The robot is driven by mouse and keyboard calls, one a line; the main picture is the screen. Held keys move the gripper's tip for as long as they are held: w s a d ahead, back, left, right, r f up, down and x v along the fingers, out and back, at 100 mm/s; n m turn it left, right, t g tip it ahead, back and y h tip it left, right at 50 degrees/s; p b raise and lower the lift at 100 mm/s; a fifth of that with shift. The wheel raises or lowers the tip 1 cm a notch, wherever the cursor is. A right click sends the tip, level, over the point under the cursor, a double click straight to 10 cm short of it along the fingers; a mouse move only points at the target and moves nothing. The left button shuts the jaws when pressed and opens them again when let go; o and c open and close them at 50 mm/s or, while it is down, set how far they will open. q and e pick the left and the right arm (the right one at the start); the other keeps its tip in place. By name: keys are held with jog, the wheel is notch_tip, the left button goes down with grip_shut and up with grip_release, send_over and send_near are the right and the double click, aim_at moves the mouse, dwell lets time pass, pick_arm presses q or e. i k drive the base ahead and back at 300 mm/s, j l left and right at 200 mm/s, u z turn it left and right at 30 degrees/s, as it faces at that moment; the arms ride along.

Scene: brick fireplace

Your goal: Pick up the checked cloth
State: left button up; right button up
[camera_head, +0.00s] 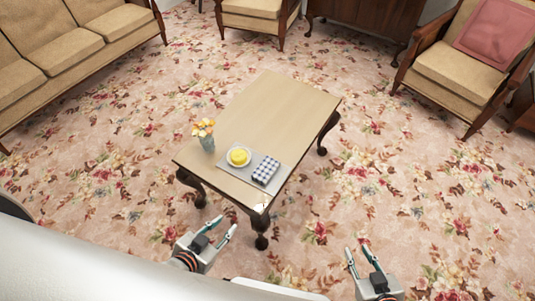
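The blue-and-white checked cloth (265,170) lies folded on a light grey mat (236,177) at the near end of a wooden coffee table (268,113). My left gripper (221,225) is open and empty, below and to the left of the cloth in the picture, near the table's near edge. My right gripper (357,256) is open and empty, further right and apart from the table. Neither gripper touches the cloth.
A yellow item on a white plate (239,156) sits just left of the cloth. A vase of yellow-orange flowers (206,137) stands at the table's left edge. The far tabletop is bare. A sofa (65,45) and armchairs (463,65) stand around the flowered carpet.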

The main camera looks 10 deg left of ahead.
aim_at(268, 168)
jog(key=u, duration=1.25)
jog(key=i+l+u, duration=0.1)
jog(key=l+u, duration=0.3)
jog(key=l, duration=0.9)
